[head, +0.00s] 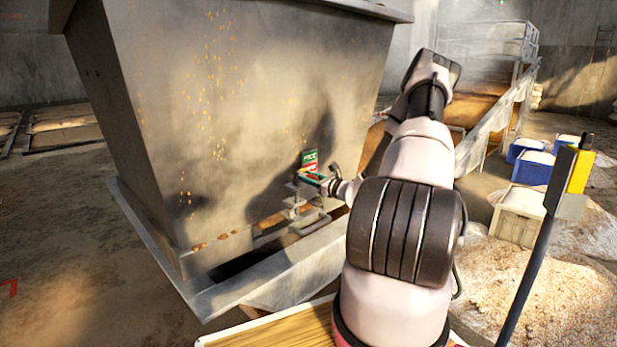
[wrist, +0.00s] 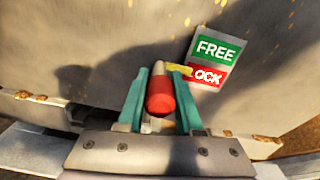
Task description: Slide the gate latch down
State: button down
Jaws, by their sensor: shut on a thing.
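The gate latch has a red handle (wrist: 160,97) with a pale tip, seen end-on in the wrist view. A yellow pointer (wrist: 180,69) extends from behind it to the left edge of the sign's red LOCK half. The sign (wrist: 217,58) has green FREE above red LOCK and also shows in the head view (head: 309,159). My gripper (wrist: 160,98) is shut on the red handle, with one teal finger on each side. In the head view my gripper (head: 322,181) is at the hopper's lower front; the handle is hard to make out there.
The large grey metal hopper (head: 240,100) fills the left. A metal ledge (head: 290,262) runs along its base, with a dark gap above it. A black post with a yellow top (head: 579,170) stands at right, before crates (head: 518,212) and grain piles (head: 525,290).

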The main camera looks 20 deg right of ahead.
jog(key=shift+f, duration=0.2)
jog(key=c, duration=0.5)
grip_release()
jog(key=v, duration=1)
jog(key=shift+s+d, duration=0.2)
jog(key=shift+s, duration=0.15)
